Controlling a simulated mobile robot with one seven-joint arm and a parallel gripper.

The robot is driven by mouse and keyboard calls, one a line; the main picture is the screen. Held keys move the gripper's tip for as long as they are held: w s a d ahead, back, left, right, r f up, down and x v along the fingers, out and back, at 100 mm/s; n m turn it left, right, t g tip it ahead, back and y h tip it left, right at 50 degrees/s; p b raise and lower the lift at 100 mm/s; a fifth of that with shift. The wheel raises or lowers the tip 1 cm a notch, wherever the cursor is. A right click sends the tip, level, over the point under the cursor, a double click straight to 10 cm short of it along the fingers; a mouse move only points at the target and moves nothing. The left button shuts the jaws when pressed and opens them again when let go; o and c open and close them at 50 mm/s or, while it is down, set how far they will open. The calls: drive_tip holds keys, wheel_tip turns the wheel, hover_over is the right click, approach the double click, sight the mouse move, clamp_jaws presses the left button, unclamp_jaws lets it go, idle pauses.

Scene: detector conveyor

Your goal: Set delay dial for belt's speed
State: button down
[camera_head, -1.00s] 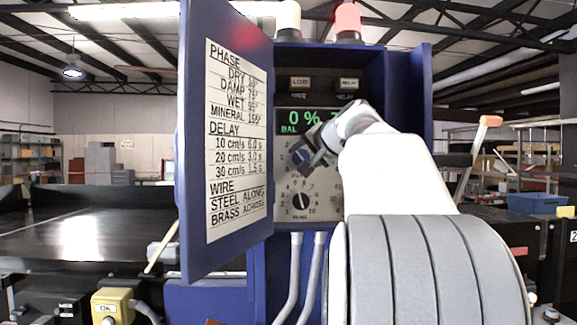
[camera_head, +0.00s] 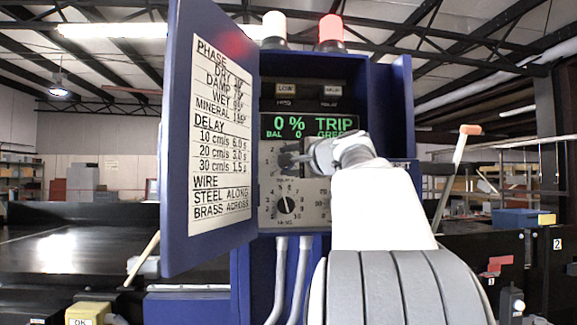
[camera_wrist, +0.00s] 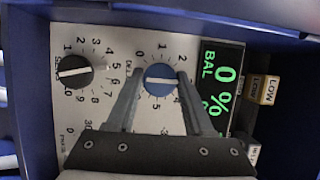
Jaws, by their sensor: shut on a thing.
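The detector's control panel (camera_head: 318,215) is inside an open blue cabinet. A blue dial (camera_wrist: 160,80) with a white line across it sits between my gripper's fingers (camera_wrist: 160,74) in the wrist view; they are shut on it. Its label is partly covered and looks like "DELAY". In the head view my gripper (camera_head: 302,158) is at this upper dial and mostly hides it. A black dial (camera_head: 288,204) is below, also in the wrist view (camera_wrist: 74,70).
The green display (camera_head: 310,127) reads 0 % TRIP. Two small labelled switches (camera_head: 285,90) are above it. The open door (camera_head: 182,170) stands just left of my arm. A red lamp (camera_head: 331,32) tops the cabinet. The dark belt (camera_head: 80,245) is at left.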

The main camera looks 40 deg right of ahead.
idle(0.4)
drive_tip(key=shift+c, duration=1.5)
unclamp_jaws()
drive_tip(key=shift+s, duration=0.1)
